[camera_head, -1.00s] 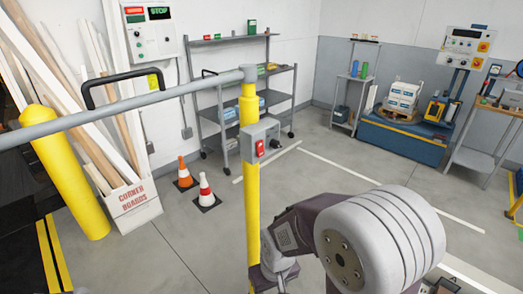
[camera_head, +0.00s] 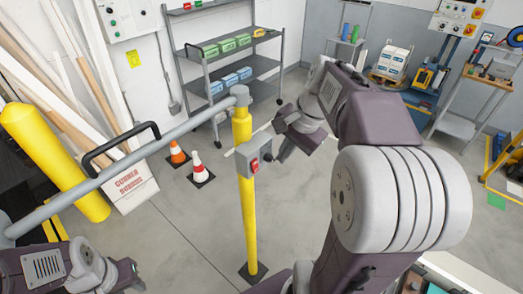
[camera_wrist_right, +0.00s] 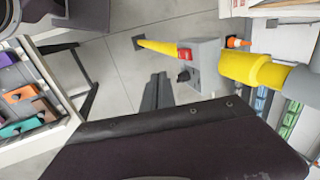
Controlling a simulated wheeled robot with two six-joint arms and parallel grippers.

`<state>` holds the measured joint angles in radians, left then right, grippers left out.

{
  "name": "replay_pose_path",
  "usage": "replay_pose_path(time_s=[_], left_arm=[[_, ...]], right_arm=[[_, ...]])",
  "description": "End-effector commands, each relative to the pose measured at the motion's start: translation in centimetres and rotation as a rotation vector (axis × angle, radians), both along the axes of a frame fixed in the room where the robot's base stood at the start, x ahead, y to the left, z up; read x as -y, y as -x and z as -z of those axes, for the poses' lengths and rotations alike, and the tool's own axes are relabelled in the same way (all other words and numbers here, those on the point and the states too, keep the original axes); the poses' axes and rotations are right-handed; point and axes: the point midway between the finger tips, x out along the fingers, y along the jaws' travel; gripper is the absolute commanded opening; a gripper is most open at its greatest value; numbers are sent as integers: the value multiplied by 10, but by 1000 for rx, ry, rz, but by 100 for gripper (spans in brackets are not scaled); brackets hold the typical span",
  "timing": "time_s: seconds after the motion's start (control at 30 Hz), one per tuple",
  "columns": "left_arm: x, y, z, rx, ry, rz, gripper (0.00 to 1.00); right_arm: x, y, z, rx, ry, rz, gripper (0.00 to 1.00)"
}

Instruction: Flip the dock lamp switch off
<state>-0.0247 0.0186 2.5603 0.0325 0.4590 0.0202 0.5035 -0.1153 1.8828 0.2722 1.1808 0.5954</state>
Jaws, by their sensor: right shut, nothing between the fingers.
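A grey switch box (camera_head: 246,158) is mounted on a yellow post (camera_head: 246,225). It has a red switch piece (camera_head: 254,166) on its front. The wrist view shows the box (camera_wrist_right: 208,68), the red piece (camera_wrist_right: 184,54) and a black knob (camera_wrist_right: 184,75) below it. My right gripper (camera_head: 284,150) is just right of the box in the head view. Its fingers (camera_wrist_right: 157,90) are together and empty, pointing toward the box, with no clear contact visible. My left gripper (camera_head: 130,275) is low at the left, far from the box, its fingers unclear.
A grey rail with a black handle (camera_head: 120,143) runs left from the post top. Two traffic cones (camera_head: 197,168) stand behind. A shelf rack (camera_head: 232,65) is at the back. The floor around the post is mostly clear.

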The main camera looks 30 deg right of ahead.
Motion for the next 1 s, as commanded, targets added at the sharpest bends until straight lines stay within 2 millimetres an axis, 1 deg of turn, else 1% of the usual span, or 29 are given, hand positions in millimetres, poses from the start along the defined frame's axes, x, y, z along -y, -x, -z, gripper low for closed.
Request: replay_pose_path(time_s=[0.37,0.47,0.8,0.87,0.9,1.0], left_arm=[[0,0,1,0,0,0,36],[0,0,0,0,0,0,36],[0,0,-2,0,0,0,36],[0,0,-3,0,0,0,36],[0,0,-10,0,0,0,36],[0,0,-16,0,0,0,36]], right_arm=[[0,-1,5,-2,0,1,0],[-2,-4,17,-5,-1,-1,0],[-11,-25,87,-7,-2,-3,0],[-13,-29,98,-7,-2,-2,0],[-15,-36,96,-5,-1,-4,0],[-21,-51,97,-4,0,-4,0]])
